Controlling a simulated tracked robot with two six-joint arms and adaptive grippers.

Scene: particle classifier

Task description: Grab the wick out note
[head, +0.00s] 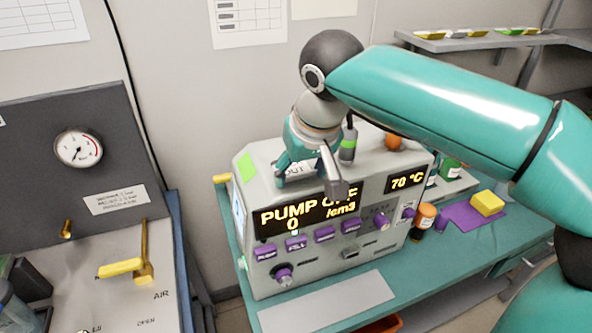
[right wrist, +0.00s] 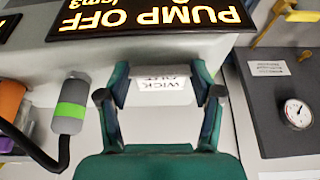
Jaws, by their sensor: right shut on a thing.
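The wick out note (right wrist: 163,86) is a pale piece with dark lettering. In the right wrist view it lies between the two fingers of my right gripper (right wrist: 160,93), which is shut on it. In the head view, part of the note (head: 294,168) shows with "OUT" readable; the rest is hidden by the fingers. My right gripper (head: 312,182) is over the top front edge of the pump machine (head: 340,257), above its lit display. I cannot tell whether the note touches the machine's top. My left gripper is not in view.
A green-banded cylinder (head: 348,143) and an orange-capped item (head: 393,142) stand on the machine's top. Bottles (head: 424,219) and a yellow sponge (head: 487,203) are on the teal bench at right. A gauge panel (head: 40,165) stands at left.

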